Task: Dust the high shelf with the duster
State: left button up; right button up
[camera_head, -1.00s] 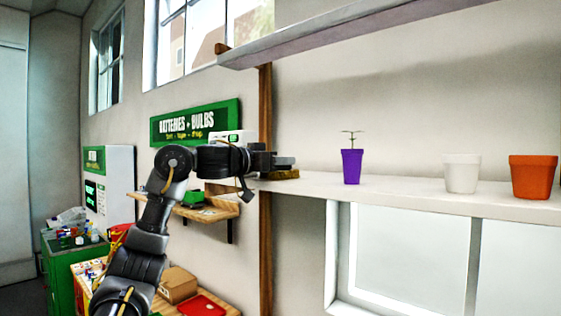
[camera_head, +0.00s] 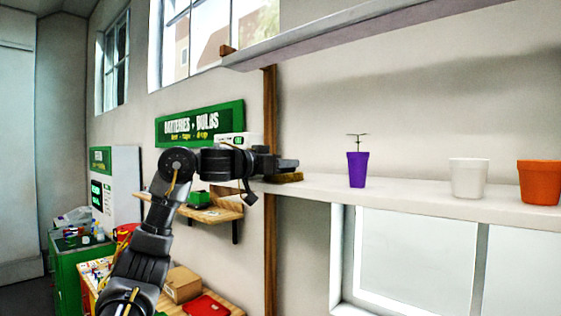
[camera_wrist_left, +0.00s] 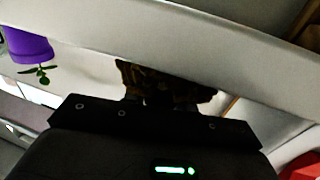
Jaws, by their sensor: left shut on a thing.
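The white shelf (camera_head: 420,192) runs along the wall and carries a purple pot with a small seedling (camera_head: 357,168), a white pot (camera_head: 469,178) and an orange pot (camera_head: 541,182). My left gripper (camera_head: 282,165) is at the shelf's left end, shut on the duster. The duster's brownish-yellow head (camera_head: 287,177) is low at the shelf's end; whether it touches the surface I cannot tell. In the left wrist view, the duster (camera_wrist_left: 165,82) is dark against the shelf (camera_wrist_left: 215,45), and the purple pot (camera_wrist_left: 27,46) appears upside down. My right gripper is not in view.
A second, higher shelf (camera_head: 350,38) runs above. A wooden post (camera_head: 269,225) stands behind the gripper. A small wooden ledge (camera_head: 215,212) and a green sign (camera_head: 200,124) are on the wall to the left. The shelf is clear between the duster and purple pot.

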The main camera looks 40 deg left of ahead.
pick_arm(q)
jog(key=shift+w, duration=0.45)
jog(key=shift+s+r, duration=0.1)
jog(key=shift+s+d+b, duration=0.1)
jog(key=shift+s+b, duration=0.3)
jog(key=shift+s, duration=1.15)
jog(key=shift+w, duration=0.1)
jog(key=shift+w+p, duration=0.4)
jog(key=shift+w, duration=0.05)
jog(key=shift+w+p, duration=0.4)
jog(key=shift+w, duration=0.7)
